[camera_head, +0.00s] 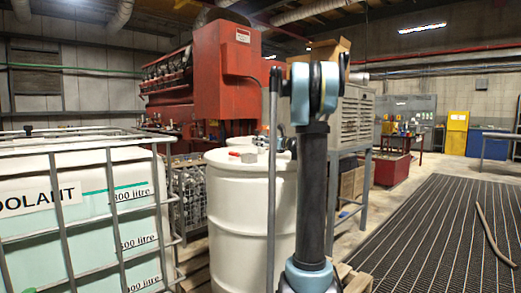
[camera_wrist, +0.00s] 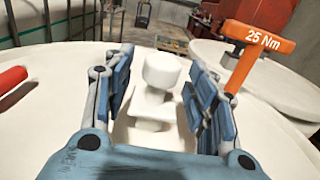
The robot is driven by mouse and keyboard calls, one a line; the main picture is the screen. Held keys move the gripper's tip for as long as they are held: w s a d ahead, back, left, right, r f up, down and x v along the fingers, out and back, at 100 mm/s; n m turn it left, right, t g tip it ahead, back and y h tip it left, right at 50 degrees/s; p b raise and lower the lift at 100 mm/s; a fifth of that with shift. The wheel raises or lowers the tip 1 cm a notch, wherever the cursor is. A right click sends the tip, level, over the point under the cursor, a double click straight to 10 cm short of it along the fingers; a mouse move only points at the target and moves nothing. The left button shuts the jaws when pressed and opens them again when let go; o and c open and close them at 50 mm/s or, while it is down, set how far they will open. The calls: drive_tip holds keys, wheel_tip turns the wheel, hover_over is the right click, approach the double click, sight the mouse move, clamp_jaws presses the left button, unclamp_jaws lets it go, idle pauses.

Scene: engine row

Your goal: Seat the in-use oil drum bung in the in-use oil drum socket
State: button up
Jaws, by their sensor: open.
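A white bung with a round knob (camera_wrist: 163,70), a narrower neck and a wider foot stands upright between my gripper's (camera_wrist: 160,60) blue-padded fingers. The fingers are open, with a gap on each side of the bung. The bung appears to stand on the pale drum top (camera_wrist: 55,85); whether it sits in a socket cannot be told. No socket opening shows clearly. In the head view my gripper (camera_head: 284,144) is low over the top of the white drum (camera_head: 238,215), partly hidden by my arm.
An orange T-handle marked 25 Nm (camera_wrist: 258,40) stands close to my right finger. A red object (camera_wrist: 12,79) lies at the left on the drum top. Another pale drum top (camera_wrist: 290,80) is at the right. A caged coolant tank (camera_head: 85,215) stands left of the drum.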

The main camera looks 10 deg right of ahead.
drive_tip(key=shift+w+a, duration=0.4)
drive_tip(key=shift+w, duration=0.15)
drive_tip(key=c, duration=1.2)
drive_tip(key=shift+r, duration=0.1)
